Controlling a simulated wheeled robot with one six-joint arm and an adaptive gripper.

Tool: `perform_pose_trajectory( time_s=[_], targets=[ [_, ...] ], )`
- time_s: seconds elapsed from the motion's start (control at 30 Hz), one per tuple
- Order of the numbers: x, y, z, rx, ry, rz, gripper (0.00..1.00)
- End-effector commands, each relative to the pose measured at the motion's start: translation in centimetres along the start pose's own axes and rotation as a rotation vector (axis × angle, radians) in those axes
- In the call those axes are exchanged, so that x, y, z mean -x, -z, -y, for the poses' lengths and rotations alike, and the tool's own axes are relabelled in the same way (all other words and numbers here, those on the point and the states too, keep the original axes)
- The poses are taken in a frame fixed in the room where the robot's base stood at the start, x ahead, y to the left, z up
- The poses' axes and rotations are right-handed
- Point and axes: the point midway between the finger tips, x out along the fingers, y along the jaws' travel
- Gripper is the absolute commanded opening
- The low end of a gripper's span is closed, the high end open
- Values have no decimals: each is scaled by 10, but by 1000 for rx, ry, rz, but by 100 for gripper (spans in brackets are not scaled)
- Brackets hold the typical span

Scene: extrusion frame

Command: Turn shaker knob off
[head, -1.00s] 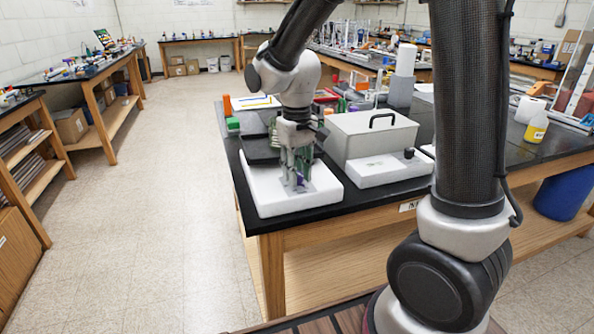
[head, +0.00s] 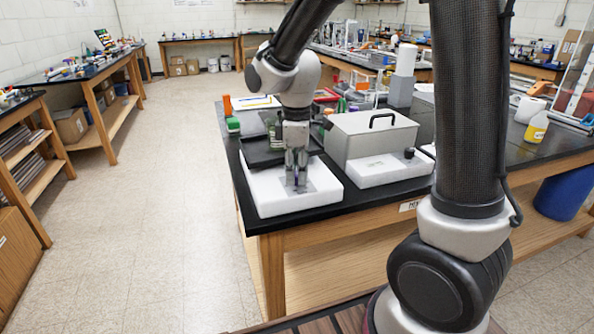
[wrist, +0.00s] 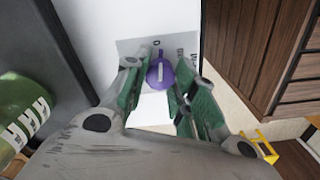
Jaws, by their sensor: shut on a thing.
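The shaker is a white unit with a black platform; its white housing (head: 265,203) stands on the near left corner of the black bench. Its knob (wrist: 160,73) is purple with a pale pointer line, on a grey dial plate with dark marks in the wrist view. The pointer lies nearly upright in that picture, by a mark at the plate's top. My gripper (head: 297,185) points straight down at the housing. In the wrist view its green-sided fingers (wrist: 160,75) stand on both sides of the knob, closed on it. In the head view they hide the knob.
A green-filled vessel (wrist: 25,110) stands on the shaker's dark platform, left of my gripper in the wrist view. A grey lidded box (head: 370,137) and a white unit with a black knob (head: 409,153) stand to the right. The aisle floor (head: 170,220) at left is clear.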

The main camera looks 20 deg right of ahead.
Motion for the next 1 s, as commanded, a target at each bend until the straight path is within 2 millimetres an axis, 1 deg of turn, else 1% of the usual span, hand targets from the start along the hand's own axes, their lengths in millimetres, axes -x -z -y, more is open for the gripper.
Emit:
perform_pose_trajectory(
  time_s=[0.1, 0.33, 0.87, 0.9, 0.97, 1.0],
  targets=[
    [1, 1, -1, 62, -4, -4, 3],
    [1, 1, -1, 140, -5, -4, 3],
    [1, 2, -1, 166, -5, -4, 3],
    [1, 2, -1, 166, -5, -4, 28],
    [1, 2, -1, 165, -5, -4, 39],
    [1, 2, -1, 165, -4, -4, 47]
  ],
)
